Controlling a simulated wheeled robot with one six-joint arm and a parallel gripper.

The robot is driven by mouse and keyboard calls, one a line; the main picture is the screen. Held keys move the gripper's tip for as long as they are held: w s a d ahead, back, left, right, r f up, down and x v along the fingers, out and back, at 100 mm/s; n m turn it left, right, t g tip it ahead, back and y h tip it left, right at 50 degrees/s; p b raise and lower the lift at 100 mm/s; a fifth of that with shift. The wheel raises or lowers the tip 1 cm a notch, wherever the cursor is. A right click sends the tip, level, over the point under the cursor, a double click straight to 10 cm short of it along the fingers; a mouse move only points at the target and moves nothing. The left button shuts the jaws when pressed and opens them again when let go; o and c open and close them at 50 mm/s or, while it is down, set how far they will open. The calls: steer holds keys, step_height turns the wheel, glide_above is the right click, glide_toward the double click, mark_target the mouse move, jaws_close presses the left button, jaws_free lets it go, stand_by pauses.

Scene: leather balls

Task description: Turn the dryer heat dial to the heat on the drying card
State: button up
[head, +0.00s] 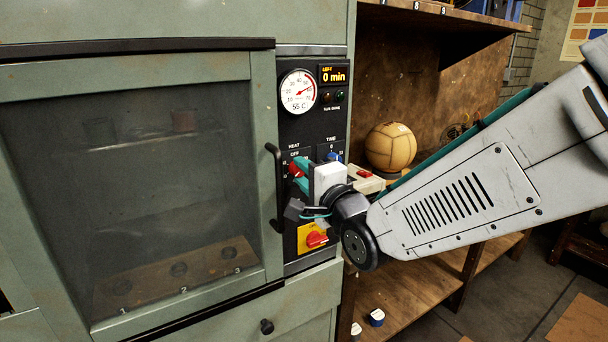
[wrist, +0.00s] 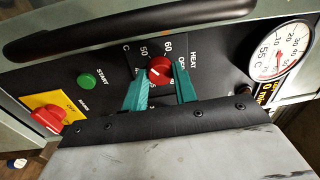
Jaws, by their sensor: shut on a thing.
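The red heat dial (wrist: 159,69) is on the black control panel, under the HEAT label. Around it the wrist view shows OFF, 60 and 50; other marks are hidden by the fingers. I cannot tell for sure which mark it points to. My gripper (wrist: 162,84) has its teal fingers on either side of the dial, shut on it. In the head view the dial (head: 295,170) shows just left of my fingers. The dryer (head: 262,180) is a green cabinet with a dark window. No drying card is readable in either view.
A round gauge (head: 298,92) reads 55 C, beside a 0 min display (head: 333,76). A blue time dial (head: 334,157), green START button (wrist: 86,82) and red switch on yellow (head: 316,239) are close by. The black door handle (head: 274,188) is left of the panel. A tan ball (head: 390,147) sits on the shelf.

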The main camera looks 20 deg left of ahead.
steer(key=n, duration=0.5)
steer(key=shift+g, duration=0.3)
steer(key=n, duration=0.4)
steer(key=shift+n+y, duration=0.3)
steer(key=shift+n, duration=0.1)
steer(key=n, duration=0.4)
steer(key=shift+n+g, duration=0.3)
steer(key=shift+n, duration=0.1)
steer(key=n, duration=0.4)
steer(key=shift+d+n, duration=0.1)
steer(key=shift+n, duration=0.2)
steer(key=n, duration=0.3)
steer(key=shift+n+g, duration=0.4)
steer(key=n, duration=0.4)
steer(key=shift+r, duration=0.1)
steer(key=n, duration=0.4)
steer(key=shift+n+h, duration=0.3)
steer(key=shift+h, duration=0.1)
steer(key=shift+n, duration=1.7)
